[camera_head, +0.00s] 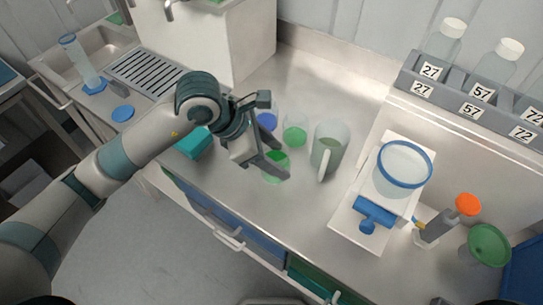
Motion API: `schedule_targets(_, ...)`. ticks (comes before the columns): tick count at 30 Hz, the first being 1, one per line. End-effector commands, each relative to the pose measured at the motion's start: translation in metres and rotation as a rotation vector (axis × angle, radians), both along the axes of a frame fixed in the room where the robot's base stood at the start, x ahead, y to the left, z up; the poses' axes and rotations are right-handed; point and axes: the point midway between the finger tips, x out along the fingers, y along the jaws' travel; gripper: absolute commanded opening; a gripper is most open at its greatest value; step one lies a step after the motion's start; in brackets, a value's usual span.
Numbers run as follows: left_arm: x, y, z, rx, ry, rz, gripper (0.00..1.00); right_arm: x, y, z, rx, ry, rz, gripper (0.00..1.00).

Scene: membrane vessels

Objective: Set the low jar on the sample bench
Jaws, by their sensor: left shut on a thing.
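My left gripper (276,165) reaches in from the left over the steel bench (238,185). It is shut on a small clear jar (273,178) with green contents, partly hidden by the fingers. I cannot tell whether the jar's base touches the bench top. Just behind it stand a clear vessel with green contents (295,135) and one with blue contents (267,121), the latter partly hidden by the gripper. Which vessel is the low jar, the picture alone does not settle. My right gripper is not in view.
A clear jug (329,150) with a handle stands right of the gripper. A blue-rimmed vessel (402,172) sits on a white device (350,232). A teal block (194,144) lies beside my left arm. Numbered bottles (442,42) stand in a back rack. The bench front is clear.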

Motion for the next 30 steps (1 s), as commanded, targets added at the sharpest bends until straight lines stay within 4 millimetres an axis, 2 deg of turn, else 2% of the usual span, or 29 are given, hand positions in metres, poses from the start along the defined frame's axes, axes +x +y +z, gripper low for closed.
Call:
schedule_targets(3, 0.015, 0.006, -0.007, 0.001, 0.002, 0.003, 0.23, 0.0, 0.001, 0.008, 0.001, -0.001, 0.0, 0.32)
schedule_targets(6, 0.021, 0.009, -0.012, -0.001, 0.0, 0.001, 0.23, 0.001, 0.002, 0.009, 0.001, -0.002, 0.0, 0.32)
schedule_targets(20, 0.022, 0.009, -0.018, -0.001, 0.001, 0.0, 0.23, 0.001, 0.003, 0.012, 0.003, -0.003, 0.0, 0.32)
schedule_targets(30, 0.022, 0.009, -0.052, -0.001, 0.001, 0.0, 0.23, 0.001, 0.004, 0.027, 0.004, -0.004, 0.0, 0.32)
